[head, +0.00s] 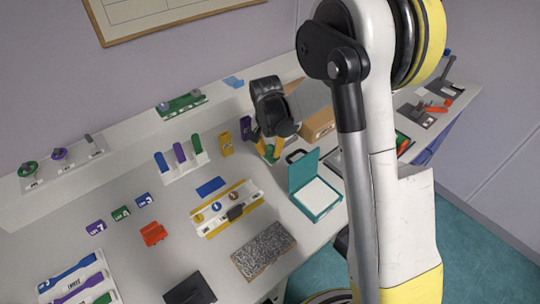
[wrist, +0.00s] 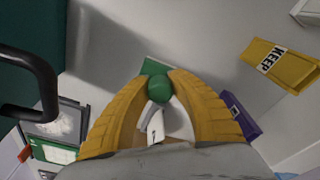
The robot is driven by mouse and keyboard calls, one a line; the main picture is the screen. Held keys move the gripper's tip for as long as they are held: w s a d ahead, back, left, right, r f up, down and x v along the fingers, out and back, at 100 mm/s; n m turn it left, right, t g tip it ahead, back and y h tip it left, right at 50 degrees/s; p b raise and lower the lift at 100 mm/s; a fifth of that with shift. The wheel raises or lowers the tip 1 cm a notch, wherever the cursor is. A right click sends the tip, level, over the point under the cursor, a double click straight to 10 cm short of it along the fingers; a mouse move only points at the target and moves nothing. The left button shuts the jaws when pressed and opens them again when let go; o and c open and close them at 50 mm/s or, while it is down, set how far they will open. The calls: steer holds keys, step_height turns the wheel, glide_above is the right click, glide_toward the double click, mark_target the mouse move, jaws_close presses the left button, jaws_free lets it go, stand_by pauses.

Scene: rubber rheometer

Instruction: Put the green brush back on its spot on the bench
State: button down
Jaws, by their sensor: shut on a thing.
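My gripper (head: 268,150) is over the back of the bench (head: 215,225), right of the middle. Its yellow fingers are shut on a green rounded piece, which I take as the green brush (wrist: 158,88). In the wrist view a flat green patch (wrist: 155,66) shows just beyond it. A white piece with a dark mark (wrist: 156,126) shows between the fingers. The fingers hide much of the brush, and I cannot tell whether it touches the bench.
A yellow box marked KEEP (wrist: 283,66) and a purple box (wrist: 237,115) stand close by; the yellow one also shows in the head view (head: 226,144). A white rack (head: 184,170) with blue, purple and green uprights is left. A teal open case (head: 318,204) is in front.

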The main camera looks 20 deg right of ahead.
mark_target(269, 154)
steer(key=shift+f, duration=0.5)
steer(key=shift+f, duration=0.25)
steer(key=c, duration=1.2)
jaws_free()
steer(key=shift+r, duration=0.1)
step_height(269, 154, up, 12)
steer(key=s+p, duration=0.1)
steer(key=p, duration=0.3)
steer(key=s+r+n+t, duration=0.3)
steer(key=s+r, duration=0.8)
steer(key=s+n+t, duration=0.1)
steer(key=s, duration=0.3)
steer(key=s+n+t, duration=0.1)
steer(key=s, duration=0.3)
steer(key=s+r+n+t, duration=0.1)
steer(key=s, duration=0.3)
steer(key=shift+n+y, duration=0.3)
steer(key=shift+y, duration=0.1)
